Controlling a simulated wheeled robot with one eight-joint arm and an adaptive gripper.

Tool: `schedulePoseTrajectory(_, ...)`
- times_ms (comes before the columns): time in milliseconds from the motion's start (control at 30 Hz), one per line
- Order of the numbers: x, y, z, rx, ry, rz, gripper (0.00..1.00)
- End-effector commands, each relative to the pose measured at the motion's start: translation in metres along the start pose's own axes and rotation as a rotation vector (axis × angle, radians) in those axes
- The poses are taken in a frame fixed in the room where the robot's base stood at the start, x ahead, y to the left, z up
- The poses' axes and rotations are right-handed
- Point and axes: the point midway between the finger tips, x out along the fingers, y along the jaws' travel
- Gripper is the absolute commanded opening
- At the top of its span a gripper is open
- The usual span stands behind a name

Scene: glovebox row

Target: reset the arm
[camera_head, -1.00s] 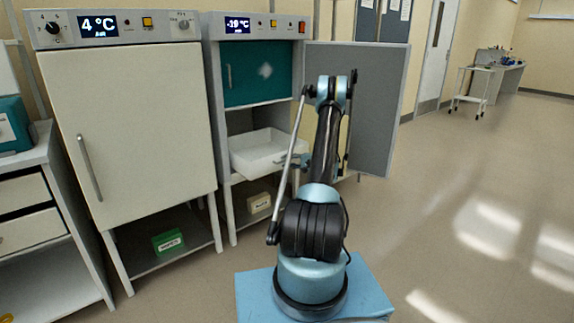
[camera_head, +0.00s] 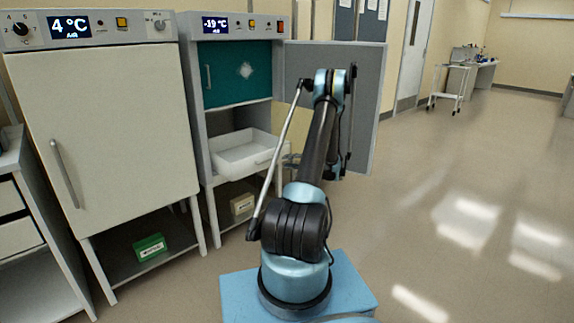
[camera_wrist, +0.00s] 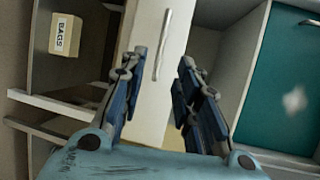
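My gripper (camera_wrist: 160,85) is open and empty in the wrist view, its two blue fingers set wide apart. A white drawer front with a bar handle (camera_wrist: 162,45) shows beyond and between the fingers, apart from them as far as I can tell. In the head view my arm rises in front of the -19 °C cabinet (camera_head: 197,150). The gripper is mostly hidden behind my arm there, near the pulled-out white drawer (camera_head: 245,155).
The cabinet's grey door (camera_head: 370,110) stands open behind my arm. A teal inner door (camera_head: 238,75) is shut above the drawer. The 4 °C cabinet (camera_head: 105,140) is shut. A green box (camera_head: 149,247) and a BAGS box (camera_wrist: 66,35) sit on low shelves. Floor at right is clear.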

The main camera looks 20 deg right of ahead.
Motion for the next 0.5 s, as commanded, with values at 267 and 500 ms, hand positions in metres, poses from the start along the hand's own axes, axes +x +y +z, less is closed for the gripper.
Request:
schedulePoseTrajectory(267,0.003,-0.009,0.005,-0.004,-0.005,0.016,0.30)
schedulePoseTrajectory(500,0.016,-0.053,0.037,-0.033,-0.032,0.110,0.30)
